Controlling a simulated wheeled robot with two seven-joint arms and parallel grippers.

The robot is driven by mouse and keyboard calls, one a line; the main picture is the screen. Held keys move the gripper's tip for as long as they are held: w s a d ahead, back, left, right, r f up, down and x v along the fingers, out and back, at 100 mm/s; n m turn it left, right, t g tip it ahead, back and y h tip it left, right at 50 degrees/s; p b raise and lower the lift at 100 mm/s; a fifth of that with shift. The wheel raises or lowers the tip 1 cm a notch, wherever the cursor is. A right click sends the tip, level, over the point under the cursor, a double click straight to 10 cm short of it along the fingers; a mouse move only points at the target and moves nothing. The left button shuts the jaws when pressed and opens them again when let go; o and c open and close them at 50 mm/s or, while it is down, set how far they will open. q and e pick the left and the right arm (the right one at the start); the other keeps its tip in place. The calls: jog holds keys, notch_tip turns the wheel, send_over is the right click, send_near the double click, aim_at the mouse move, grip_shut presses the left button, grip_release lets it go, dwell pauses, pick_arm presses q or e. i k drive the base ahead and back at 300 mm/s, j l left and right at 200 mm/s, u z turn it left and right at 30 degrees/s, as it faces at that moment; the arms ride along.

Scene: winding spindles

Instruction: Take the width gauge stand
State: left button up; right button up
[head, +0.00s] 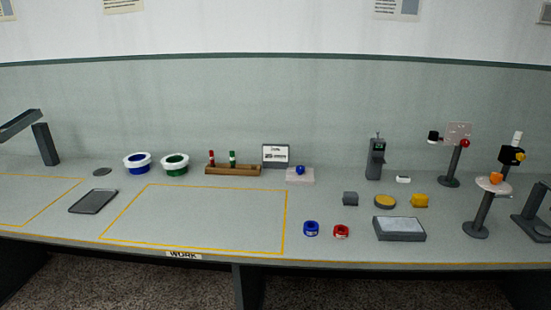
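No thing in the head view is plainly marked as the width gauge stand, so I cannot tell for sure which it is. An upright dark grey device (375,161) with a small display and a thin top rod stands at the back, right of centre. A dark post stand (452,168) to its right carries a black block, a red ball and a clear plate. A nearer post stand (479,214) bears a pale disc with an orange piece. A dark angled frame (536,227) is cut off by the right edge. Neither of my grippers is in view.
The grey bench (330,256) has an empty yellow-outlined area (200,220) marked WORK. Behind it are blue (137,163) and green (175,164) spools and a wooden rack (233,170). A grey box (399,229), a dark tray (93,201) and small coloured pieces lie around.

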aim_at(476, 229)
jog(key=i+l, duration=0.25)
jog(key=i, duration=0.15)
jog(key=i+l, duration=0.3)
jog(key=z, duration=1.3)
jog(key=i+j, duration=0.05)
